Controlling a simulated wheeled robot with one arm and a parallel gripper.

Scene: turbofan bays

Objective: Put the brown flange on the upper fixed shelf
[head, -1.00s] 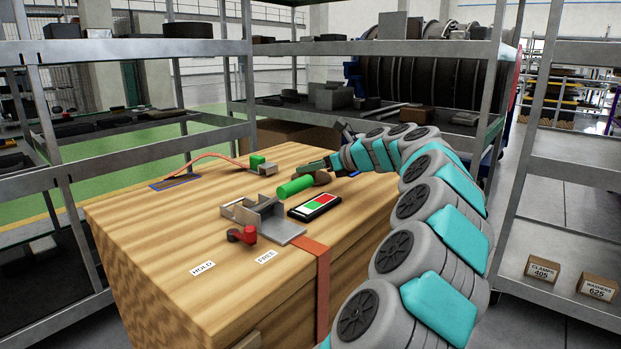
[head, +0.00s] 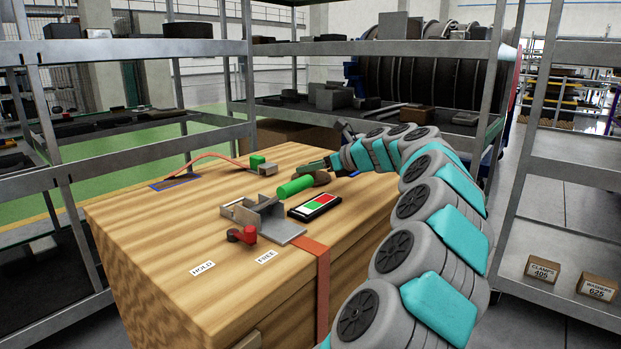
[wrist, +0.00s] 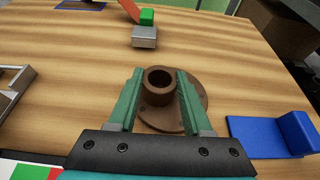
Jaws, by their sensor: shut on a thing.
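The brown flange (wrist: 180,117) has a round base and a raised hollow hub, seen at the middle of the wrist view. My gripper (wrist: 160,78) has green fingers closed on both sides of the hub. In the head view my gripper (head: 330,164) is low over the far right of the wooden bench, and the flange (head: 322,177) shows only partly. The flange is at or just above the bench top; I cannot tell whether it touches. The back rack has an upper shelf (head: 345,47) and a lower shelf (head: 290,113); neither is marked as fixed.
On the wooden bench (head: 160,225) are a green cylinder (head: 295,186), a metal fixture (head: 270,222) with a red knob, and a red-green panel (head: 315,206). A blue block (wrist: 298,132) is right of the flange. Grey blocks (head: 333,97) occupy part of the lower rack shelf.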

